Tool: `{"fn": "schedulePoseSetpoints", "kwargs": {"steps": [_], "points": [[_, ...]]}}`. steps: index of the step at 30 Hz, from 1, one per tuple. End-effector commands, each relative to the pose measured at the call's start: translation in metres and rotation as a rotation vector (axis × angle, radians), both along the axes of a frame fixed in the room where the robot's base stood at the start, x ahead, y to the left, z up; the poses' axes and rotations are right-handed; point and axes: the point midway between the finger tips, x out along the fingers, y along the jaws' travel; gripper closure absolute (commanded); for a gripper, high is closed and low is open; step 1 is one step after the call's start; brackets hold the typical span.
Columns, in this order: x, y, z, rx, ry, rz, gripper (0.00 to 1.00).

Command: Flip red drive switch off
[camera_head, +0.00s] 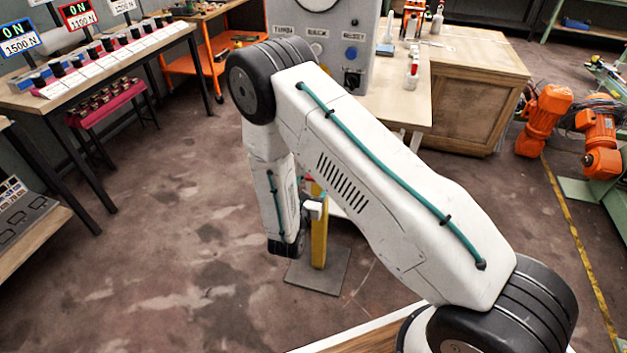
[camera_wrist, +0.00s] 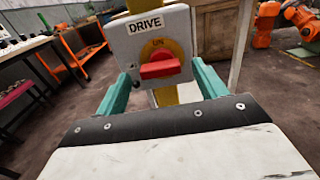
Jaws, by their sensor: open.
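The red drive switch (camera_wrist: 160,66) shows in the wrist view as a red handle lying roughly level on a round yellow plate (camera_wrist: 165,47). The word ON stands above the handle. The plate is on a light grey box (camera_wrist: 122,40) labelled DRIVE. My gripper (camera_wrist: 161,72) is open, with one teal finger on each side of the switch. The fingers look apart from the handle, but their distance from the box face is unclear. In the head view, my arm hides the switch and most of the box; the yellow post (camera_head: 319,240) and its base plate show.
A grey panel (camera_head: 335,45) with buttons stands behind my arm. A bench (camera_head: 110,70) with several small parts is at the left. A wooden cabinet (camera_head: 470,95) and orange machines (camera_head: 545,120) are at the right. The floor left of the post is clear.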

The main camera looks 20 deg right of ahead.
Motion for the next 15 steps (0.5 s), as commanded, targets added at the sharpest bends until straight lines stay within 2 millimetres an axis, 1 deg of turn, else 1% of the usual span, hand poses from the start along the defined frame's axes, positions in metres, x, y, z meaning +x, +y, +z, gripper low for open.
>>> {"fn": "schedulePoseSetpoints", "kwargs": {"steps": [1,6,10,15], "points": [[-0.008,0.007,0.000,-0.002,0.001,0.004,0.29],[-0.028,0.021,0.000,-0.002,0.001,0.003,0.29],[-0.035,0.025,0.000,-0.001,0.001,0.001,0.29],[-0.037,0.026,0.000,0.000,0.000,-0.001,0.29]]}}
